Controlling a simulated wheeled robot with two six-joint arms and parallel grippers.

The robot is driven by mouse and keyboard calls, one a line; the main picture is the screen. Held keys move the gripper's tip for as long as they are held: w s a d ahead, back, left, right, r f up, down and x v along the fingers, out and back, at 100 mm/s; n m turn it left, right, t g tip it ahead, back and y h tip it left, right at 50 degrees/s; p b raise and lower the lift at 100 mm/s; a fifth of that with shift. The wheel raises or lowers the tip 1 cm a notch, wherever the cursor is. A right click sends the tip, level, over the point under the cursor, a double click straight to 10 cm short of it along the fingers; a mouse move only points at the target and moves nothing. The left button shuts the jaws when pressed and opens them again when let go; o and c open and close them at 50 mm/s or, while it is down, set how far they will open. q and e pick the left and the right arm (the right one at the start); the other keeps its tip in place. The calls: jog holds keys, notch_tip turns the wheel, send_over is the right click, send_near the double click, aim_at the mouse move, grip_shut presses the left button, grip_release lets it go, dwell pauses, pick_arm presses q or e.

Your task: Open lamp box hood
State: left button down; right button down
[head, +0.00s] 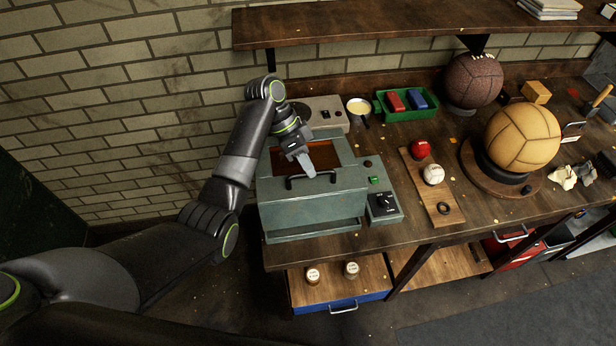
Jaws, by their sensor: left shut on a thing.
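The lamp box is a grey-green metal box on the bench's left end. Its hood (312,208) has an amber window (290,160) in the top and a dark bar handle (326,182) along the upper front. The hood looks down over its base (312,236); I cannot tell whether a small gap is open. My left gripper (309,172) reaches over the hood from behind and is shut on the handle; its fingers hide part of the bar. My right gripper is out of view.
A control panel (384,204) with a knob adjoins the box's right side. Behind stand a grey device (326,108), a cream bowl (359,106) and a green tray (408,114). A wooden board (446,208) with small balls lies to the right. A shelf (400,24) hangs above the bench's back.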

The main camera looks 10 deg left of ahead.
pick_arm(q)
jog(key=w+a+r+g+b, duration=0.1)
jog(key=w+a+r+b, duration=0.2)
jog(key=w+r+b, duration=0.3)
jog(key=shift+w+a+n+g+h+b, duration=0.15)
jog(key=shift+w+n+g+h+b, duration=0.2)
jog(key=shift+w+b, duration=2.05)
jog(key=shift+s+b, duration=0.4)
jog(key=c, duration=1.6)
grip_release()
jog(key=shift+w+f, duration=0.1)
jog(key=shift+w, duration=0.05)
jog(key=shift+o, duration=0.7)
jog(key=shift+w+f, duration=0.1)
jog(key=shift+w, duration=0.2)
jog(key=shift+s, duration=0.1)
